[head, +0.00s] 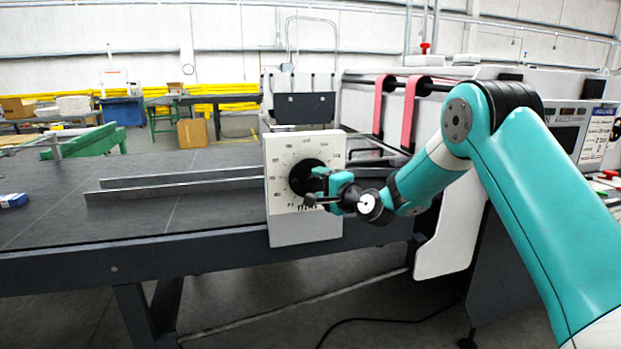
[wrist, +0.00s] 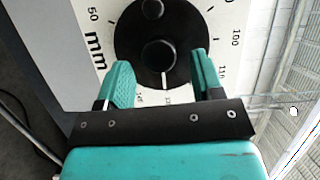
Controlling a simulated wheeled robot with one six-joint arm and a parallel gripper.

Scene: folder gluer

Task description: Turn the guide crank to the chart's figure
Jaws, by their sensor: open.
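The guide crank is a black disc (head: 299,176) on a white dial box (head: 303,231) at the table's front edge. In the wrist view the black disc (wrist: 128,45) carries a round black knob (wrist: 158,55) and a smaller round part near the top edge. A white mark shows at its rim; the scale around it reads 50, 100, 110 and "mm". My gripper (wrist: 161,65) is open, with its teal fingers on either side of the knob, apart from it. In the head view my gripper (head: 322,190) covers part of the disc. A white printed sheet (head: 597,132), possibly the chart, is too small to read.
Metal guide rails (head: 180,187) lie on the dark table (head: 60,220) left of the dial box. A small blue box (head: 13,200) lies at the far left. The machine with pink belts (head: 410,105) stands behind my arm. The floor in front is mostly clear.

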